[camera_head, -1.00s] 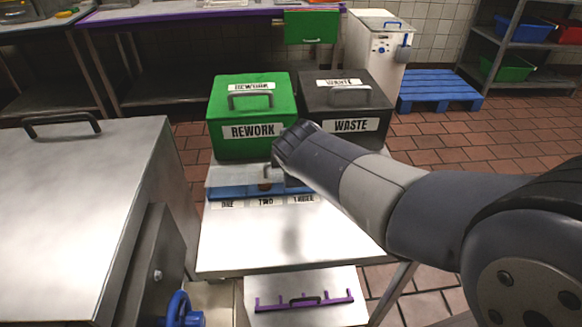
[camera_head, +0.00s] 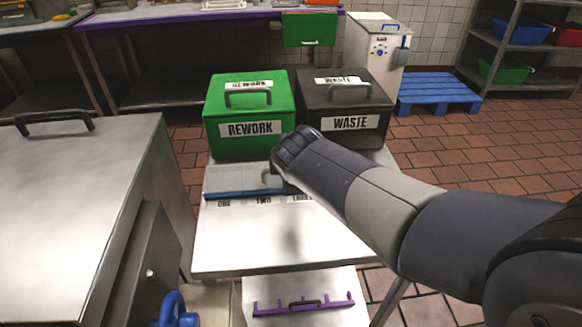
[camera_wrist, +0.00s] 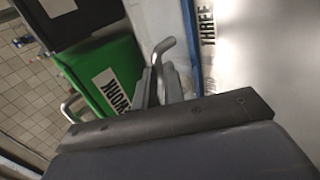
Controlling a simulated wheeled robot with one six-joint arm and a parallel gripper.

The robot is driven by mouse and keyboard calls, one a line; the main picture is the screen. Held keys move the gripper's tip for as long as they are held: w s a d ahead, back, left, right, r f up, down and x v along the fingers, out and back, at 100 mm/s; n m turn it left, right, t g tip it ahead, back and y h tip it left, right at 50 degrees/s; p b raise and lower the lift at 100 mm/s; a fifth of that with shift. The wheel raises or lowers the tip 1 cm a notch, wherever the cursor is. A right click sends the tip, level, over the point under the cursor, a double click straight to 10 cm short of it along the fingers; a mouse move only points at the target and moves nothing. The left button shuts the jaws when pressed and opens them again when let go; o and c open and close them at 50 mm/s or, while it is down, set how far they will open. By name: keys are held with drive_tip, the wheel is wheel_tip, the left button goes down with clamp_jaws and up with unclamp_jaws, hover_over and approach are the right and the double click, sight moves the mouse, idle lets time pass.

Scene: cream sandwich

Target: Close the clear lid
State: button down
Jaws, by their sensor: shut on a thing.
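The clear lid (camera_head: 228,177) lies over the blue tray (camera_head: 212,196) on the steel table, in front of the green box. It looks nearly flat in the head view; I cannot tell whether its edge touches the tray all round. My gripper (camera_head: 275,179) is at the lid's right part, its fingers mostly hidden behind my wrist. In the wrist view my gripper (camera_wrist: 158,84) is shut on a grey bent handle (camera_wrist: 165,48) by the lid's pale surface (camera_wrist: 176,20). The tray's blue edge (camera_wrist: 190,40) runs beside it.
The green REWORK box (camera_head: 247,135) and black WASTE box (camera_head: 350,130) stand close behind the tray. Labels line the tray's front. The front of the steel table (camera_head: 270,245) is clear. A large steel unit (camera_head: 75,200) stands at the left.

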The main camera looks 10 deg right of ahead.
drive_tip(key=c, duration=1.6)
unclamp_jaws()
drive_tip(key=shift+s+f, duration=0.35)
drive_tip(key=shift+f, duration=0.2)
drive_tip(key=shift+o, duration=0.6)
drive_tip(key=shift+r, duration=0.1)
drive_tip(key=shift+w+r, duration=0.1)
drive_tip(key=shift+r, duration=0.1)
drive_tip(key=shift+s+r, duration=0.2)
drive_tip(key=shift+r, duration=0.05)
drive_tip(key=p+v, duration=0.2)
drive_tip(key=v, duration=0.8)
drive_tip(key=b+x, duration=0.2)
drive_tip(key=x, duration=0.9)
drive_tip(key=shift+r, duration=0.2)
